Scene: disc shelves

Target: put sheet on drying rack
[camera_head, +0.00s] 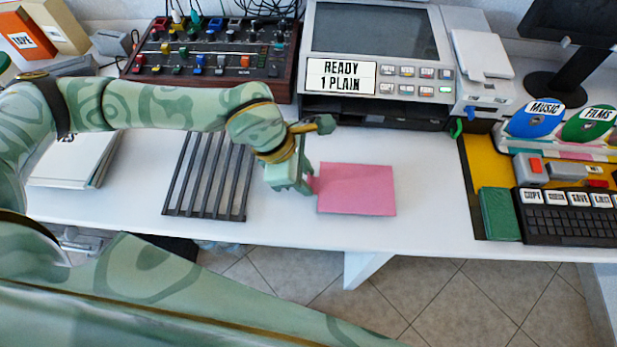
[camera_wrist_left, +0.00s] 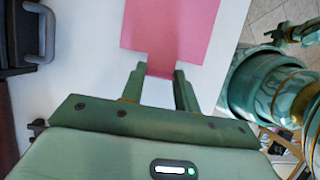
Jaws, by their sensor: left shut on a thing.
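The pink sheet (camera_head: 357,189) lies at the front of the white desk, right of the slatted rack. My left gripper (camera_head: 310,184) is at its left edge. In the left wrist view, my left gripper (camera_wrist_left: 160,75) is shut on the sheet's narrow end, and the rest of the sheet (camera_wrist_left: 170,25) extends beyond the fingers. The dark drying rack (camera_head: 209,177), with long parallel bars, lies on the desk just left of the gripper. Part of my right arm seems to show at the right of the left wrist view; its jaw opening is unclear.
A printer (camera_head: 378,85) reading "READY 1 PLAIN" stands behind the sheet. A mixer board (camera_head: 212,60) stands behind the rack, and white papers (camera_head: 75,160) lie left of it. A keyboard (camera_head: 570,215) and green block (camera_head: 499,214) are at right. The desk's front edge is close.

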